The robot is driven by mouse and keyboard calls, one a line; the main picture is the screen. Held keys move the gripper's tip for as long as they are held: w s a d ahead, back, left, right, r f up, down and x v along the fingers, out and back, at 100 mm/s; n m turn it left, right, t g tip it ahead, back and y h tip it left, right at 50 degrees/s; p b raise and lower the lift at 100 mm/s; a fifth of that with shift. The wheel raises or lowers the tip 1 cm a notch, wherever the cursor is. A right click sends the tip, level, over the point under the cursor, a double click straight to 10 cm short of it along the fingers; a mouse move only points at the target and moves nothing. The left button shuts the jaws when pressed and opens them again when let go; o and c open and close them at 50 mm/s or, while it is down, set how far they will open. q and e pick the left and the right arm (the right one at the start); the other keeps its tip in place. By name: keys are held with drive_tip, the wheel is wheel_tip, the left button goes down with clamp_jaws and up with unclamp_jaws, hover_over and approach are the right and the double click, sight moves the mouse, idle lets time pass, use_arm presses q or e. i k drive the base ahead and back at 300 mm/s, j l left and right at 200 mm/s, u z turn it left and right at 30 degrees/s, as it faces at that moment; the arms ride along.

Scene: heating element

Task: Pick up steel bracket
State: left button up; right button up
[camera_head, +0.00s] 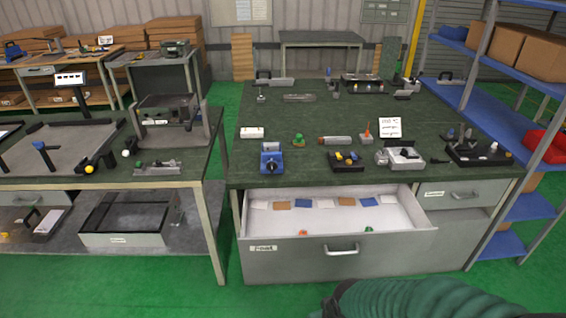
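I cannot pick out the steel bracket with certainty at this size. Small grey metal parts lie on the dark green workbench (320,120). One is a light grey metal piece (400,157) near the right front, and another is a flat grey bar (300,97) towards the back. A grey metal part (158,168) also lies at the front of the left bench. Neither of my grippers is in view.
An open drawer (340,249) juts out below the workbench, with blue, brown and white pieces along its back. A blue vise (271,158) stands at the front edge. Blue shelves (452,85) with boxes stand on the right. The left bench (100,180) is separated by a gap.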

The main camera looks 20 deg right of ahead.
sight(268, 147)
drive_tip(key=i+u, duration=0.15)
drive_tip(key=i, duration=0.4)
drive_tip(key=i+l+u, duration=0.15)
drive_tip(key=i, duration=0.35)
